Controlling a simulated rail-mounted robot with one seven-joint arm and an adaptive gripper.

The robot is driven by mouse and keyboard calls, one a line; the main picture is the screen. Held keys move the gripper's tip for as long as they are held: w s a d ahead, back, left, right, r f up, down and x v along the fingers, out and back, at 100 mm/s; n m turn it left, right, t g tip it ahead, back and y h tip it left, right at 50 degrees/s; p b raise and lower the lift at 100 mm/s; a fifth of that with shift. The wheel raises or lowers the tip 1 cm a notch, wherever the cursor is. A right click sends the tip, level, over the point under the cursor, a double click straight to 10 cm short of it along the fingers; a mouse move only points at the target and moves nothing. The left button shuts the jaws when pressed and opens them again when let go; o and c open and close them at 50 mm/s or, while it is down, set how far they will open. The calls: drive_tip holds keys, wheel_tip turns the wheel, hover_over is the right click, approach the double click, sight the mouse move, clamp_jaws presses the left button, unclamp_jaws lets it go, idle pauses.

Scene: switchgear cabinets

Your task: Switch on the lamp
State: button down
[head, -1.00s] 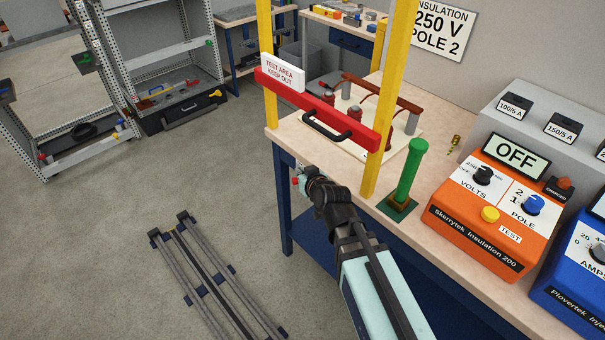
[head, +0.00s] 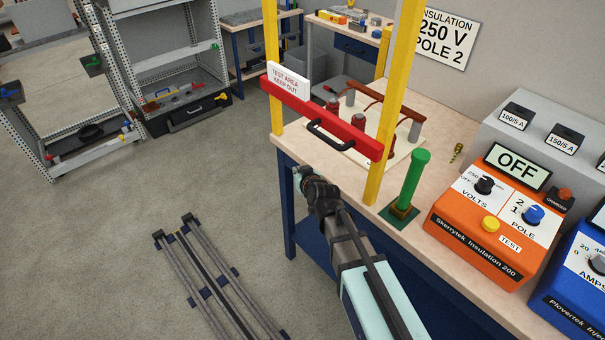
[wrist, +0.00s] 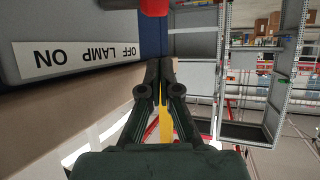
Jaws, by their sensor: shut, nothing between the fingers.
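In the wrist view a white label (wrist: 80,58) reads OFF, LAMP and ON upside down, with ON at the picture's left and OFF at its right. It is on a grey-blue surface. A red part (wrist: 152,6), cut off by the top edge, shows above the label's OFF end; I cannot tell its full shape. My gripper (wrist: 160,68) has its fingers together and empty, to the right of the label and below the red part.
The bench (head: 292,146) carries a yellow frame (head: 386,120) with a red barrier bar (head: 330,120), a green post (head: 413,180) and an orange tester (head: 495,225) reading OFF. Folded grey rails (head: 215,280) lie on the floor at left. Open floor lies between them and the shelves.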

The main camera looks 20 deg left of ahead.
wheel_tip(320, 180, down, 3)
drive_tip(key=shift+w+a+p, duration=0.15)
drive_tip(key=shift+p, duration=0.3)
drive_tip(key=shift+s+d+f, duration=0.3)
drive_tip(key=shift+s+f, duration=0.05)
drive_tip(key=shift+f, duration=0.15)
drive_tip(key=shift+f+b, duration=0.1)
drive_tip(key=shift+b, duration=0.2)
drive_tip(key=shift+s+a+f+b, duration=0.1)
drive_tip(key=shift+b, duration=0.75)
drive_tip(key=shift+b, duration=0.4)
drive_tip(key=shift+n, duration=0.3)
drive_tip(key=shift+b, duration=0.45)
